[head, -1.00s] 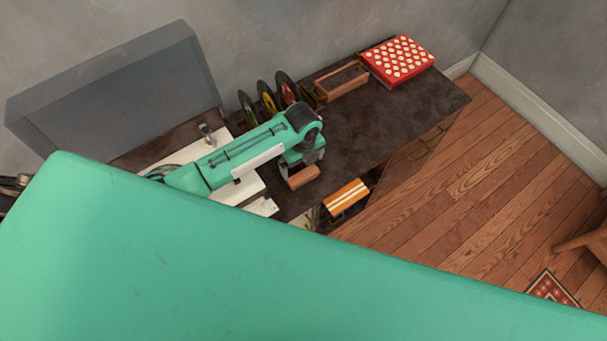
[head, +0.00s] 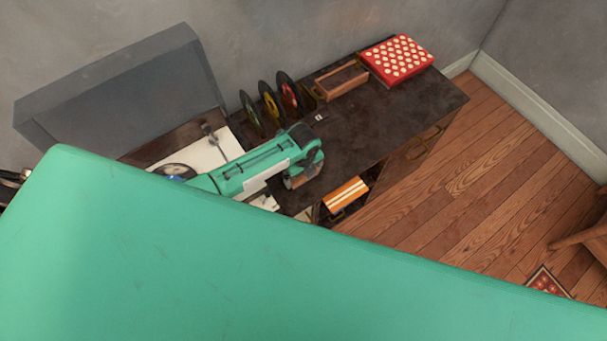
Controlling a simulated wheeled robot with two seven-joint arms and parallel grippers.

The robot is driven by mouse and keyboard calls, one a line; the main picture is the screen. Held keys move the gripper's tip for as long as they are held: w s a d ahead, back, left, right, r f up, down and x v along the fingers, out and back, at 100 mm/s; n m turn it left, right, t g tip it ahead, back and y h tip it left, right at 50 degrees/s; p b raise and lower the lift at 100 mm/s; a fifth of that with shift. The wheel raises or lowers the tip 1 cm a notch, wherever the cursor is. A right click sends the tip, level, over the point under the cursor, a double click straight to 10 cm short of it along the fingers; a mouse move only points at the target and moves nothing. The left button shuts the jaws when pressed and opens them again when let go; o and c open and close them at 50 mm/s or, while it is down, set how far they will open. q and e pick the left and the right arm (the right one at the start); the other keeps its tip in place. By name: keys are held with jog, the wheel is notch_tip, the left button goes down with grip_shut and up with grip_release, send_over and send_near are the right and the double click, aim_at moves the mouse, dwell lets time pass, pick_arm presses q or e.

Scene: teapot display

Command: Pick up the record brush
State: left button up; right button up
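A small brown wooden block, which looks like the record brush (head: 299,181), is at the front edge of the dark cabinet top, by the turntable. My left gripper (head: 302,178) is right at it, with its fingers pointing down around or beside it. The arm and fingers hide part of the brush. I cannot tell whether the fingers are closed on it or whether it touches the surface. My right gripper is not in view.
Several upright records (head: 268,103) stand behind my arm. A wooden box (head: 341,82) and a red dotted box (head: 398,59) are at the back right. An orange striped item (head: 346,194) is below the front edge. The right cabinet top (head: 385,120) is clear.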

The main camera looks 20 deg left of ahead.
pick_arm(q)
jog(key=c, duration=0.3)
jog(key=shift+c, duration=0.3)
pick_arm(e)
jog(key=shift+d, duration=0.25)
pick_arm(q)
jog(key=shift+r, duration=0.1)
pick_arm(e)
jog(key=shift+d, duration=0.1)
pick_arm(q)
notch_tip(320, 180, up, 20)
jog(key=b, duration=0.3)
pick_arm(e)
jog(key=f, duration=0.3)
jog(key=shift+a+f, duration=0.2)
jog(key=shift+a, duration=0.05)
pick_arm(q)
jog(key=o, duration=0.4)
jog(key=shift+c, duration=1.4)
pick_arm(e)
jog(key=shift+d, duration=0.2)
